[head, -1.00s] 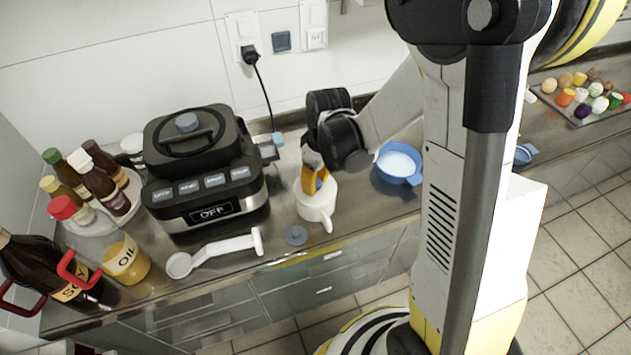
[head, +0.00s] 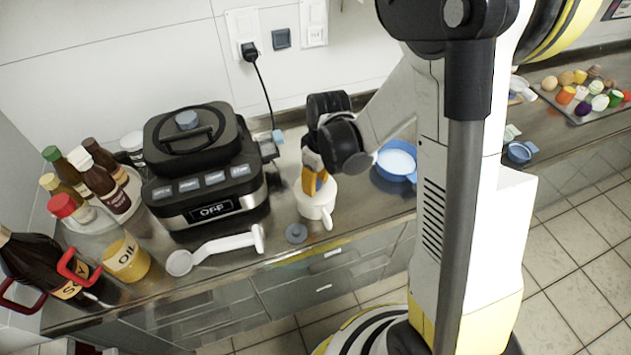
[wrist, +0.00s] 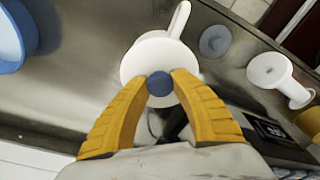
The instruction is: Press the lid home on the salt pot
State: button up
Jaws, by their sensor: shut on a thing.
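The white salt pot (head: 316,206) stands on the steel counter in front of the wall, its handle pointing to the counter's front edge. It also shows in the wrist view (wrist: 150,50), seen from above. My gripper (head: 316,184) reaches down over the pot. In the wrist view its yellow fingers (wrist: 160,82) are shut on a small round blue-grey knob (wrist: 159,84), which looks like the lid's knob, above the middle of the pot. The fingers hide much of the lid, and I cannot tell whether it is fully seated.
A grey disc (head: 296,233) lies just in front of the pot. A white scoop-like tool (head: 222,245) lies to its left, before the black appliance (head: 205,170). A blue dish (head: 396,161) stands to the right. Bottles (head: 105,180) crowd the far left.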

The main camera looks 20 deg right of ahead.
aim_at(320, 185)
jog(key=shift+f, duration=0.3)
jog(key=o, duration=1.1)
jog(key=shift+r, duration=0.1)
jog(key=r, duration=0.8)
jog(key=s+d+r, duration=0.1)
jog(key=r, duration=0.2)
jog(key=shift+r, duration=0.4)
jog(key=s+r+m+t, duration=0.2)
jog(key=s+r, duration=0.1)
jog(key=s, duration=0.1)
jog(key=s+r+m+t, duration=0.2)
jog(key=s+r, duration=0.1)
jog(key=s+a+r+m+t, duration=0.1)
jog(key=s+r+m+t, duration=0.1)
jog(key=s+r, duration=0.1)
jog(key=shift+s+m+h, duration=0.4)
jog(key=shift+s, duration=0.45)
